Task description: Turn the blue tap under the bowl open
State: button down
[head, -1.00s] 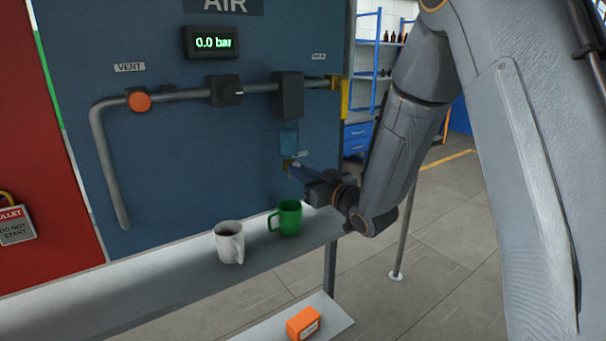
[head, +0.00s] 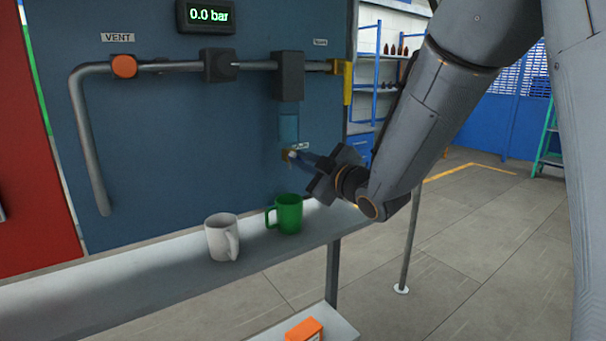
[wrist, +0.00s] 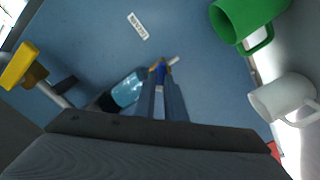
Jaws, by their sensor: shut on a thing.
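The clear blue bowl (head: 289,124) hangs under a dark housing (head: 288,76) on the pipe; it also shows in the wrist view (wrist: 127,90). The small blue tap (wrist: 161,72) is under the bowl, between my fingertips in the wrist view. In the head view a brass fitting (head: 287,155) shows at the bowl's bottom. My gripper (head: 298,160) reaches in from the right and is shut on the tap; its fingers show in the wrist view (wrist: 162,88). The fingers hide most of the tap, so its angle is hard to tell.
A green mug (head: 289,215) and a white mug (head: 218,240) stand on the shelf (head: 150,285) below. A yellow part (head: 347,82) sits at the pipe's right end. The gauge (head: 208,15) reads 0.0 bar. An orange box (head: 304,331) is lower down.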

jog(key=n+b, duration=0.6)
jog(key=b, duration=0.1)
jog(key=n+b, duration=0.2)
jog(key=b, duration=0.2)
jog(key=shift+f+n, duration=0.25)
jog(key=shift+n, duration=0.15)
jog(key=shift+r+b, duration=0.1)
jog(key=shift+b, duration=0.2)
jog(key=c, duration=1.8)
grip_release()
jog(key=v, duration=0.7)
jog(key=shift+s+d, duration=0.2)
jog(key=shift+s, duration=0.15)
